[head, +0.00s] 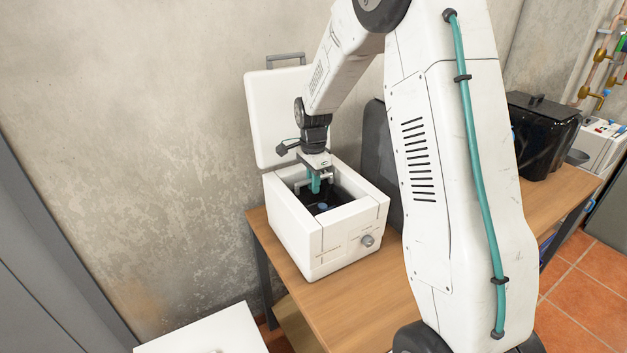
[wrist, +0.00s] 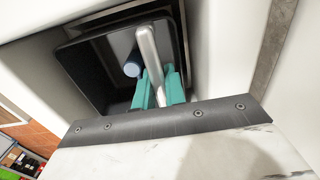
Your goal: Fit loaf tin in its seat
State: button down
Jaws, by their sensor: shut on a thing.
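The loaf tin (wrist: 85,63) is dark, with a metal bar handle (wrist: 147,45) across it and a blue round piece (wrist: 131,66) inside. It sits down in the square well of a white bread maker (head: 312,235), whose lid (head: 277,108) stands open. In the wrist view the tin's rim looks slightly turned against the well's edges. My gripper (head: 314,186) reaches down into the well. Its teal fingers (wrist: 158,88) are shut on the handle. The tin's bottom and the seat under it are hidden, so I cannot tell whether it is seated.
The bread maker stands near the left end of a wooden bench (head: 360,310), close to the wall. A dark grey object (head: 376,150) stands beside it, partly behind my arm. A black lidded bin (head: 543,130) is farther right. A white surface (head: 205,335) lies at lower left.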

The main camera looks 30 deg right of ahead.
jog(key=shift+f, duration=0.15)
dwell(0.5)
jog(key=c, duration=1.4)
grip_release()
jog(key=shift+o, duration=0.2)
notch_tip(320, 180, up, 8)
jog(key=shift+f, duration=0.1)
jog(key=shift+s+f+n, duration=0.1)
jog(key=shift+s+n, duration=0.2)
jog(key=shift+n, duration=0.5)
jog(key=s+a+r+n, duration=0.3)
jog(key=s+n, duration=0.2)
jog(key=s, duration=0.6)
jog(key=s+a+r+n+t, duration=0.1)
jog(key=s+a+r+n, duration=0.3)
jog(key=s, duration=0.8)
jog(key=s+a+r+n, duration=0.4)
jog(key=s+n, duration=0.3)
jog(key=s, duration=0.5)
jog(key=shift+s+a, duration=0.2)
jog(key=shift+a, duration=0.05)
